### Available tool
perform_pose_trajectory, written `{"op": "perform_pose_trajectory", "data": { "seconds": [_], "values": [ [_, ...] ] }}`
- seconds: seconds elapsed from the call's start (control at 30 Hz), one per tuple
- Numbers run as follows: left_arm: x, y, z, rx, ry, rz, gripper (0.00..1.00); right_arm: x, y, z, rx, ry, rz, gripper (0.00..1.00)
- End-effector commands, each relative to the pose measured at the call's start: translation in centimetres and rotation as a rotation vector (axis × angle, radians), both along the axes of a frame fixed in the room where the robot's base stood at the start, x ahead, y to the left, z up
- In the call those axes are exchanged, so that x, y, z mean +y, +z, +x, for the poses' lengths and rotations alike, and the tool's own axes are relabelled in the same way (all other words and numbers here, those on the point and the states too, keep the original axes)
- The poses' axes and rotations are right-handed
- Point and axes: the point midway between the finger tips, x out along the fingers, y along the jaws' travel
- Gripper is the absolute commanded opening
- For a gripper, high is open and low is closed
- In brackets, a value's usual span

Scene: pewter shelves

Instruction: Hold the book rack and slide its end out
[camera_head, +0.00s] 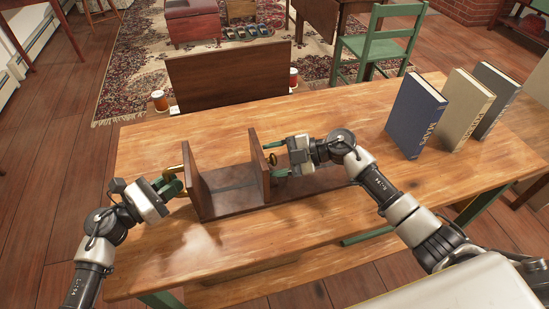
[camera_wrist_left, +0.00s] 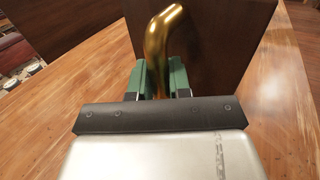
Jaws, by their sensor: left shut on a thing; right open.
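The dark wooden book rack (camera_head: 236,198) stands on the table, with a left end panel (camera_head: 195,181) and a right end panel (camera_head: 260,166) upright on its base. My left gripper (camera_head: 176,186) is shut on the brass handle (camera_wrist_left: 164,38) outside the left end panel; the handle runs between the green fingers in the left wrist view (camera_wrist_left: 163,78). My right gripper (camera_head: 281,160) is open beside the outer face of the right end panel, near its small brass handle (camera_head: 272,159). I cannot tell whether its fingers touch that handle.
The wooden table (camera_head: 340,200) has bare room in front of and behind the rack. A blue book (camera_head: 415,117), a beige book (camera_head: 459,110) and a dark grey book (camera_head: 496,98) stand at the right. A dark wooden board (camera_head: 230,75) rises beyond the back edge.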

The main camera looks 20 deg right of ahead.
Motion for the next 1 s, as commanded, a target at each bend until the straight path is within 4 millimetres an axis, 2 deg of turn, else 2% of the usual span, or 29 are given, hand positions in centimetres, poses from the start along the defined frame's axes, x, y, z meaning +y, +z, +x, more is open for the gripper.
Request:
{"op": "perform_pose_trajectory", "data": {
  "seconds": [0.23,0.27,0.63,0.87,1.0],
  "values": [
    [0.0,0.0,0.0,0.0,0.0,0.0,0.0,0.1,0.0,0.0,0.0,0.0,0.0,0.61],
    [0.0,0.0,0.0,0.0,0.0,0.0,0.0,0.1,0.0,0.0,0.0,0.0,0.0,0.57],
    [0.0,0.0,0.0,0.001,0.0,0.0,0.0,0.1,0.0,0.0,0.0,0.0,0.0,0.01],
    [0.0,0.0,0.0,0.001,0.0,0.0,0.0,-0.5,-0.1,0.0,0.001,0.0,-0.001,0.0],
    [0.0,0.0,0.0,0.001,0.001,0.0,0.0,-2.5,-0.2,0.1,0.003,-0.002,-0.005,0.0]
  ]
}}
